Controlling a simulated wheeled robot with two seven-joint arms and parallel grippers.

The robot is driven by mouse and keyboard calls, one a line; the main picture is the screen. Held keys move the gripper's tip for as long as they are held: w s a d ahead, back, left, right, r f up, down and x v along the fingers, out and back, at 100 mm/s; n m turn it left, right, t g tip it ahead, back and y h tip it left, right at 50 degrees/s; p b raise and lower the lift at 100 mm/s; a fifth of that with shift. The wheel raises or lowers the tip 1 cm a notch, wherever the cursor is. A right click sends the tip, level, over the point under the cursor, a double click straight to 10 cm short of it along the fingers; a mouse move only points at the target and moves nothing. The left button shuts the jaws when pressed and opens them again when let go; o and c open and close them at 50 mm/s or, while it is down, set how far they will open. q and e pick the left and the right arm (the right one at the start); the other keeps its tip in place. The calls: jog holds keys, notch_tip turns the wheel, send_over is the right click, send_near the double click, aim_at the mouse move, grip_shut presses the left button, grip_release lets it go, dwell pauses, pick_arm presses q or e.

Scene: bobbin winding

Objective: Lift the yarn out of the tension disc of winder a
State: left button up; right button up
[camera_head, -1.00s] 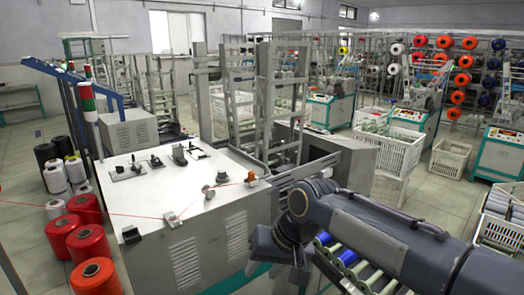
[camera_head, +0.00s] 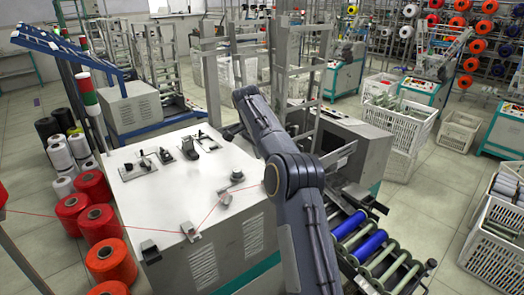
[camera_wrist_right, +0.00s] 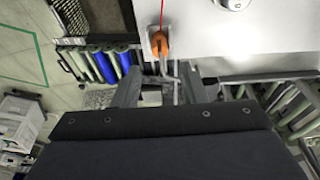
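Red yarn (camera_head: 100,217) runs across the white-topped winder (camera_head: 150,205), past a small metal guide (camera_head: 190,231) and a round metal knob (camera_head: 237,175), then behind my right arm. In the right wrist view, the yarn (camera_wrist_right: 162,14) meets an orange part (camera_wrist_right: 160,45) on a bracket at the winder's edge; a round metal knob (camera_wrist_right: 235,3) is nearby. I cannot tell which is the tension disc. My right gripper (camera_wrist_right: 160,84) has its fingers apart, with the orange part ahead of the gap and no yarn visibly held. My left gripper is out of view.
A roller conveyor (camera_head: 395,262) with blue tubes (camera_head: 370,243) lies right of the winder. A metal frame (camera_head: 280,70) and grey box (camera_head: 360,150) stand behind. Red yarn cones (camera_head: 110,260) stand at left. White crates (camera_head: 400,110) stand at right.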

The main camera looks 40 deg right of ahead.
jog(key=b+x, duration=0.1)
jog(key=x, duration=0.5)
jog(key=shift+f, duration=0.25)
jog(key=shift+x, duration=0.9)
jog(key=shift+r, duration=0.1)
jog(key=c, duration=0.8)
jog(key=v, duration=0.1)
jog(key=p+v, duration=0.1)
jog(key=shift+d+r, duration=0.3)
jog(key=shift+r, duration=0.95)
